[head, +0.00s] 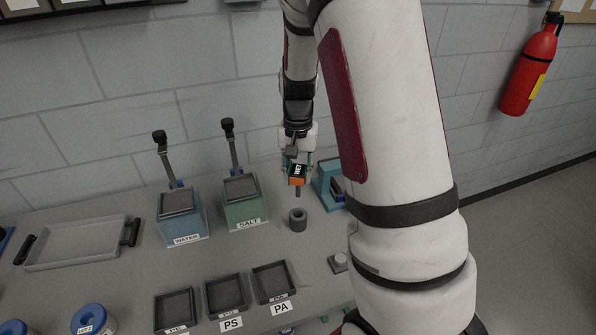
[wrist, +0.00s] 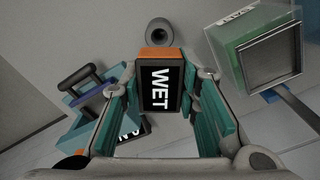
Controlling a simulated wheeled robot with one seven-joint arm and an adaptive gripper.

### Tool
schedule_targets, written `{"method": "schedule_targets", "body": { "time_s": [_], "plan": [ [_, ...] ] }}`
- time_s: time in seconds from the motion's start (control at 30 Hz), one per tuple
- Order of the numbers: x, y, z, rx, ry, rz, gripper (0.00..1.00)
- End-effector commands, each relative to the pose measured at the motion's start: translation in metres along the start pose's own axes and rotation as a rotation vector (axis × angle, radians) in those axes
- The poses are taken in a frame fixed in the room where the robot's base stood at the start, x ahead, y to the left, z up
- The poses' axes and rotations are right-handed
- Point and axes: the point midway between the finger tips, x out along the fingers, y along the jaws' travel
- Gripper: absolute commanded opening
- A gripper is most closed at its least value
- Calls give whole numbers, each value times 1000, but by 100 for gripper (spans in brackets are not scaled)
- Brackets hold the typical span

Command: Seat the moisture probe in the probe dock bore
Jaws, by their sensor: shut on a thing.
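The moisture probe (head: 297,174) is an orange and black block with a screen reading WET, and a short grey stem shows below it. My gripper (head: 297,163) is shut on it, with a teal finger on each side in the wrist view (wrist: 160,85). The probe dock (head: 297,222) is a dark grey round collar with a bore, standing on the bench. In the head view the probe hangs above the dock, with a gap between stem and collar. The wrist view shows the dock (wrist: 160,31) just past the orange end of the probe; the stem is hidden there.
The SALT bin (head: 244,212) and WATER bin (head: 182,228) with levers stand left of the dock. A teal holder (head: 327,184) is close on the right, partly behind my arm. Black trays, one labelled PA (head: 274,282), lie in front. A grey tray (head: 75,243) lies far left.

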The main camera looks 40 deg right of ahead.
Motion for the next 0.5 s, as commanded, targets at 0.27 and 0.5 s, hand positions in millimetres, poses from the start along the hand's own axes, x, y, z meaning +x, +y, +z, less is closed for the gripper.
{"method": "schedule_targets", "body": {
  "time_s": [0.27,0.5],
  "plan": [
    [22,0,0,2,-3,1,0],
    [43,0,0,0,-2,1,0]
  ]
}}
